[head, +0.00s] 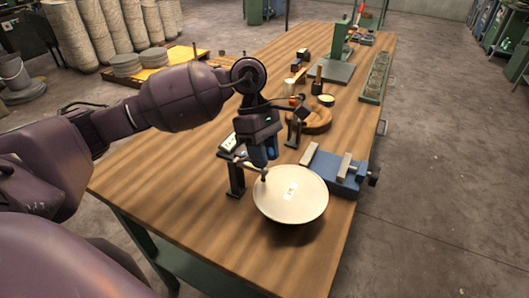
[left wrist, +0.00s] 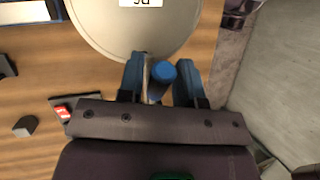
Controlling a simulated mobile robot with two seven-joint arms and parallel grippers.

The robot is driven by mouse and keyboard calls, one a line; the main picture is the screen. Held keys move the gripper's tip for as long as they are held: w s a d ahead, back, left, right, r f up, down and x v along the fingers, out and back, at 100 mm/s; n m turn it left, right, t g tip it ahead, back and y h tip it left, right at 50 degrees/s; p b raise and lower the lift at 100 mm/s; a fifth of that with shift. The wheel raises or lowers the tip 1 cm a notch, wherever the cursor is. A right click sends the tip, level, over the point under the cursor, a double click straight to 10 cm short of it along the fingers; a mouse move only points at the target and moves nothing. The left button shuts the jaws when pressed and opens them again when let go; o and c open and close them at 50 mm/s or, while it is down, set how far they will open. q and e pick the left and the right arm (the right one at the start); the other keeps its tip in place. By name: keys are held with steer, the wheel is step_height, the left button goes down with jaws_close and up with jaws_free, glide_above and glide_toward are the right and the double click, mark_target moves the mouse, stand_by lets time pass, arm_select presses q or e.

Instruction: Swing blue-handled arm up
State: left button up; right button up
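A shallow pale bowl (head: 290,205), seen as a round disc with a small white label, is at the near end of the wooden bench; part of it shows in the left wrist view (left wrist: 135,32). A black post (head: 236,181) stands at its left, with a thin arm reaching toward the bowl's rim. My left gripper (head: 263,152) is above this arm. In the left wrist view the blue handle (left wrist: 162,75) is between my two open blue fingers (left wrist: 158,80), with a gap at the right finger. Contact at the left finger is unclear. My right gripper is not in view.
A blue vise (head: 338,172) stands close to the bowl's right, near the bench edge. Behind are a second black post (head: 294,133), a round wooden board (head: 317,121) and a green stand (head: 340,52). The bench (head: 160,190) is clear at the left.

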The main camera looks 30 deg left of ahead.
arm_select(q)
jaws_close()
